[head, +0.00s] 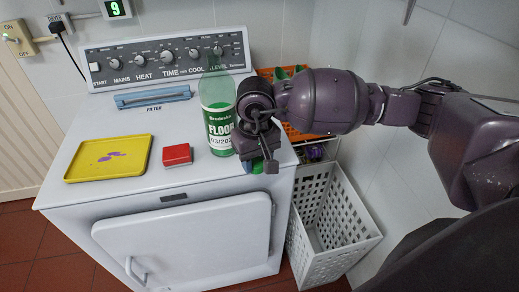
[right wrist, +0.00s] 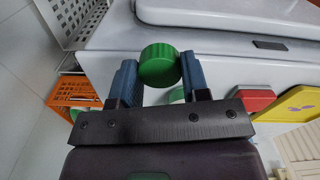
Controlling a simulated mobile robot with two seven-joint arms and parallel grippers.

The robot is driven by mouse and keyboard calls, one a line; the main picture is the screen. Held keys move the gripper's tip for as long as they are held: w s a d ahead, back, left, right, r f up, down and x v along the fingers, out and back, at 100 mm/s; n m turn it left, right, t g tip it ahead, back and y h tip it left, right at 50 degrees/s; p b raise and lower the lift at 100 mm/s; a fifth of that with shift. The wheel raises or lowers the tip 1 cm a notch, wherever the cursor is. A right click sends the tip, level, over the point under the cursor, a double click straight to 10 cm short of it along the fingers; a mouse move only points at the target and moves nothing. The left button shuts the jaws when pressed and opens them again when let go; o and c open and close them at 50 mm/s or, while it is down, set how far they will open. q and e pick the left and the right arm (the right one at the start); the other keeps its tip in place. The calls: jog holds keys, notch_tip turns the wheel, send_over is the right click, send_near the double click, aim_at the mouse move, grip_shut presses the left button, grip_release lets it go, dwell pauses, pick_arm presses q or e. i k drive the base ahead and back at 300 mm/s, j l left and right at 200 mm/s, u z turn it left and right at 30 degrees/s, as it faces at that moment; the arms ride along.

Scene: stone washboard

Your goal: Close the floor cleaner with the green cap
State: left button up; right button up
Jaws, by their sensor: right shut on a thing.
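The floor cleaner (head: 219,130) is a clear bottle with green liquid and a "FLOOR" label. It stands upright on the white machine's top, and its top end looks bare of a cap. My right gripper (head: 260,166) is just right of the bottle, near the machine's front right edge. It is shut on the green cap (right wrist: 158,66), which sits between the blue fingertips in the right wrist view. The cap shows partly in the head view (head: 271,166). My left gripper is not in view.
A red box (head: 177,154) and a yellow tray (head: 108,159) with purple spots lie left of the bottle on the washing machine (head: 100,205). A white perforated basket (head: 332,215) stands on the floor at right. An orange crate (right wrist: 76,92) is behind my right arm.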

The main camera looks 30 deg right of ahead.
aim_at(216, 89)
jog(key=j+z, duration=0.25)
jog(key=j, duration=0.15)
jog(key=k+j+z, duration=0.1)
jog(key=j+z, duration=0.2)
jog(key=j, duration=0.15)
jog(key=k+j+z, duration=0.25)
jog(key=j+z, duration=0.25)
jog(key=j, duration=0.25)
jog(key=k, duration=0.05)
